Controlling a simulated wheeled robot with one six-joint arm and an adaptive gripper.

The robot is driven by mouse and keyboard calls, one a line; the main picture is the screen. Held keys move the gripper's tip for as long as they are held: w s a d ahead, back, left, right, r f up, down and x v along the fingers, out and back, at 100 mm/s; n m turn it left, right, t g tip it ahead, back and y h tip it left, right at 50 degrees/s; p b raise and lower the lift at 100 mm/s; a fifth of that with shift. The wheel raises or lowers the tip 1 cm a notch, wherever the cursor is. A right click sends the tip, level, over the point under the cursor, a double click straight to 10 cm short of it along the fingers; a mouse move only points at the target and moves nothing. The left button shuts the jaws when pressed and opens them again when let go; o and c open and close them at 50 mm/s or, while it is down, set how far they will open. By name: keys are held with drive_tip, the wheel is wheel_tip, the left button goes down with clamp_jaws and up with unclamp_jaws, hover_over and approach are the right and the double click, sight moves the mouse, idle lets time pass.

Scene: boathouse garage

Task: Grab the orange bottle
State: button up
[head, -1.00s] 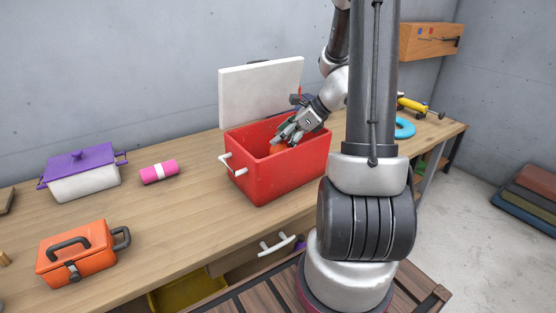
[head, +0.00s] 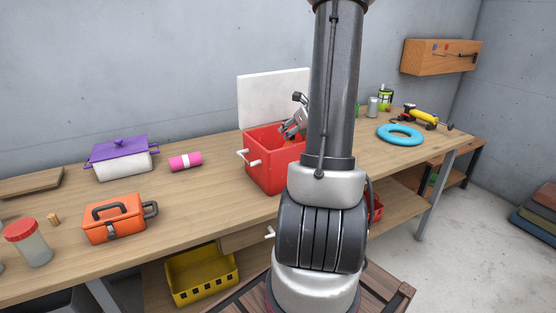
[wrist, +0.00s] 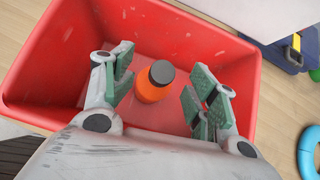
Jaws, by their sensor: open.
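The orange bottle (wrist: 155,83) with a dark grey cap stands inside the red cooler box (wrist: 228,50), seen from above in the wrist view. My gripper (wrist: 157,95) is open, its green-padded fingers on either side of the bottle with gaps to both. In the head view my gripper (head: 293,130) reaches down into the red box (head: 267,180), partly hidden by my arm.
The box walls stand close around my gripper. On the bench are an orange toolbox (head: 114,222), a pink roll (head: 186,162), a white pot with purple lid (head: 122,160) and a blue ring (head: 400,135). A yellow crate (head: 203,276) sits below.

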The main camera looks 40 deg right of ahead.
drive_tip(key=x, duration=0.7)
drive_tip(key=shift+d, duration=0.15)
